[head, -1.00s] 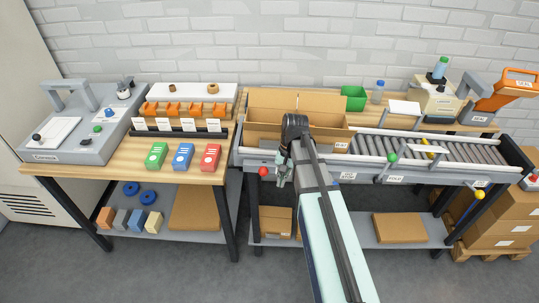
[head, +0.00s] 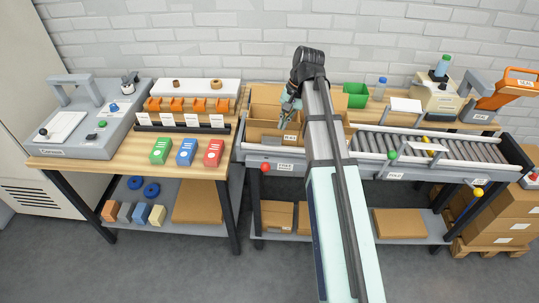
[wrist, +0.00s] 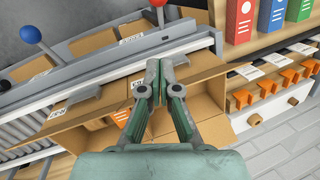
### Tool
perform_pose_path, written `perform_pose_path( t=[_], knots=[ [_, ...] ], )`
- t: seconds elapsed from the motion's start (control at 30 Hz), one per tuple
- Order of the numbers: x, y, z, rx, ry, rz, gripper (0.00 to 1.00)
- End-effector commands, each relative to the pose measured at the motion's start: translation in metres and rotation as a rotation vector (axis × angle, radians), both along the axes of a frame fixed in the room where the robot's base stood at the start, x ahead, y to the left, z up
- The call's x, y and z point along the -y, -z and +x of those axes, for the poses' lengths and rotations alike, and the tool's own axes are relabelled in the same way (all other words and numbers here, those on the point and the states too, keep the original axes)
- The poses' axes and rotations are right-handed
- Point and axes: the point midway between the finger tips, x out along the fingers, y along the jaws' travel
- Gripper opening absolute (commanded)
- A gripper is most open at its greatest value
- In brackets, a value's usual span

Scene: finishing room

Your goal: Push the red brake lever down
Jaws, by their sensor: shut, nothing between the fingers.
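The red brake lever's ball knob (head: 265,166) sticks out at the front left of the conveyor, beside a small label. Its red ball also shows at the top edge of the wrist view (wrist: 157,3), with a thin rod below it. My gripper (head: 288,103) is shut and empty, over the open cardboard box (head: 265,137) on the conveyor. In the wrist view its closed fingertips (wrist: 160,66) lie over the box, apart from the red knob. The lever's pivot is too small to make out.
A blue ball knob (wrist: 30,34) shows in the wrist view; my arm hides that area in the head view. Green (head: 392,155) and yellow (head: 478,192) knobs are farther right. The conveyor's front rail (head: 280,157) runs beside the levers. A wooden table (head: 120,165) stands left.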

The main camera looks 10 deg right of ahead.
Motion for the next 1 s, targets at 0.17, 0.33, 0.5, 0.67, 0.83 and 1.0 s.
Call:
perform_pose_path(
  t=[0.17, 0.33, 0.5, 0.67, 0.83, 1.0],
  knots=[
    [0.0, 0.001, 0.0, -0.001, 0.0, -0.001, 0.0],
    [-0.003, 0.009, 0.0, -0.002, -0.001, 0.0, 0.0],
    [-0.009, 0.028, 0.0, -0.003, -0.001, 0.0, 0.0],
    [-0.016, 0.053, 0.001, -0.003, -0.001, 0.0, 0.0],
    [-0.023, 0.079, 0.002, -0.003, -0.001, 0.0, 0.0],
    [-0.033, 0.099, -0.004, -0.003, -0.002, 0.0, 0.0]
  ],
)
